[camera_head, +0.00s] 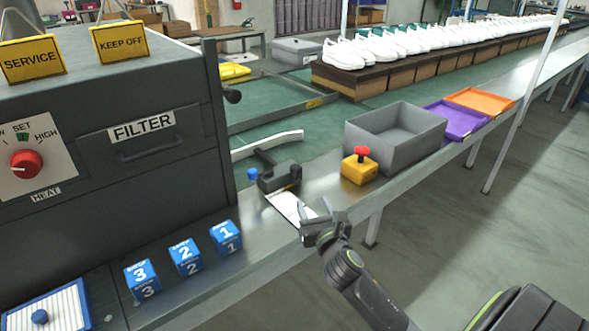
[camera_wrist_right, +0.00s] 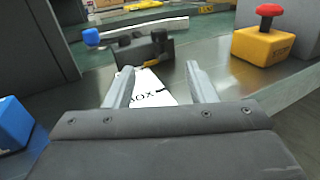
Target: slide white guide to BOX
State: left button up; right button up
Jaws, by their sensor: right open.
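The white guide (camera_head: 268,144) is a curved white bar lying low at the edge of the green belt, behind the dark block. It also shows near the top of the right wrist view (camera_wrist_right: 140,29). A white label (camera_head: 289,204) reading BOX in the wrist view (camera_wrist_right: 150,90) lies on the metal surface in front of the dark block (camera_head: 280,178). A blue knob (camera_head: 252,174) is beside this block. My right gripper (camera_head: 308,212) is open over the label's near end, with nothing between its fingers, apart from the guide. My left gripper is not in view.
A yellow button box with a red top (camera_head: 359,168) and a grey bin (camera_head: 384,146) stand to the right. Blue numbered blocks (camera_head: 185,256) stand to the left. The grey filter cabinet (camera_head: 100,85) rises at left. White shoes (camera_head: 420,42) line the back.

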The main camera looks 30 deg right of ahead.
aim_at(296, 172)
jog(key=shift+w+d, duration=0.15)
jog(key=shift+w, duration=0.5)
jog(key=b+x, duration=0.2)
jog(key=x, duration=1.2)
jog(key=shift+w+d+f, duration=0.1)
jog(key=shift+w, duration=0.25)
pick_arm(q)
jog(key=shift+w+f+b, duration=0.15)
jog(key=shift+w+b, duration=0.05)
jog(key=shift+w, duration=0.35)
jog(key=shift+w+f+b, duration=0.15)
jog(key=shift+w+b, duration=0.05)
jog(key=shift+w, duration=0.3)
pick_arm(e)
jog(key=shift+x, duration=0.8)
grip_shut()
